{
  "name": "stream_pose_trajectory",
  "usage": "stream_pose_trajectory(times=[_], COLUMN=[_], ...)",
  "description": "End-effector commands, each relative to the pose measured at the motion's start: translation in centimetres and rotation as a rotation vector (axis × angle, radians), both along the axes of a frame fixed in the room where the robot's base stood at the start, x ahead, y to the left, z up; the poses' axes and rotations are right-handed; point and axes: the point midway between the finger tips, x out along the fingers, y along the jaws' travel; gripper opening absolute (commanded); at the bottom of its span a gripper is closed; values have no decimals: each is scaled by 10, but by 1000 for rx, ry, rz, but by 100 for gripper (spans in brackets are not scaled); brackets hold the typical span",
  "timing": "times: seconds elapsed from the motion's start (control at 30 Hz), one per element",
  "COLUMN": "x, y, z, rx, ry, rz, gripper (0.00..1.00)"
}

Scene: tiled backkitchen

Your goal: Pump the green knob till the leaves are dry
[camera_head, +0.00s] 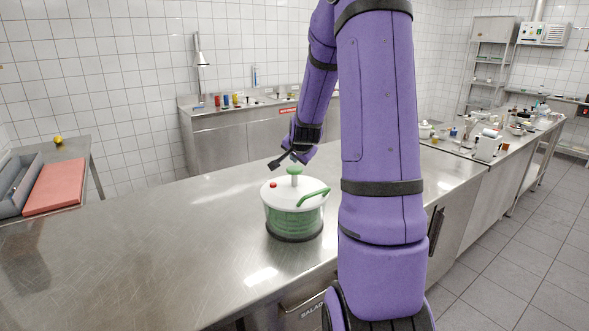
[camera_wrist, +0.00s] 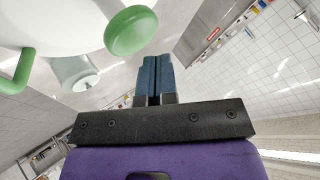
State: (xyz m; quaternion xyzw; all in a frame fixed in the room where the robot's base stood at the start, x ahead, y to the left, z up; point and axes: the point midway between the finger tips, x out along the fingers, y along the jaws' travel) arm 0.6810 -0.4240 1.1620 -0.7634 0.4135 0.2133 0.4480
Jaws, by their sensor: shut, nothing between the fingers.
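A salad spinner (camera_head: 293,218) stands upright on the steel counter. It has a white lid (camera_head: 283,190), a clear body with green inside, and a dark base. A green knob (camera_head: 294,170) tops a pale post on the lid. A green handle (camera_head: 314,197) and a red button (camera_head: 273,185) are also on the lid. My gripper (camera_head: 277,163) is shut and empty, just behind and left of the knob. In the wrist view my gripper (camera_wrist: 153,75) shows shut fingers beside and apart from the green knob (camera_wrist: 130,31). The leaves cannot be made out.
The steel counter (camera_head: 130,240) is clear left of the spinner. A red board (camera_head: 55,186) and grey bin (camera_head: 18,182) lie far left. A back counter with coloured cups (camera_head: 226,100) stands against the tiled wall. Crowded worktops extend to the right.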

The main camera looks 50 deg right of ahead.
Motion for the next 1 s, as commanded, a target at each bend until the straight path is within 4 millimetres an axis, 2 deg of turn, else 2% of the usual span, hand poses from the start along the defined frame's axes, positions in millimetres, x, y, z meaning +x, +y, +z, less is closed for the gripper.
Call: stream_pose_trajectory(times=[0.27, 1.0], x=[0, 0], y=[0, 0], z=[-8, -12], rx=[1, 0], ry=[1, 1], rz=[0, -1], gripper=[0, 0])
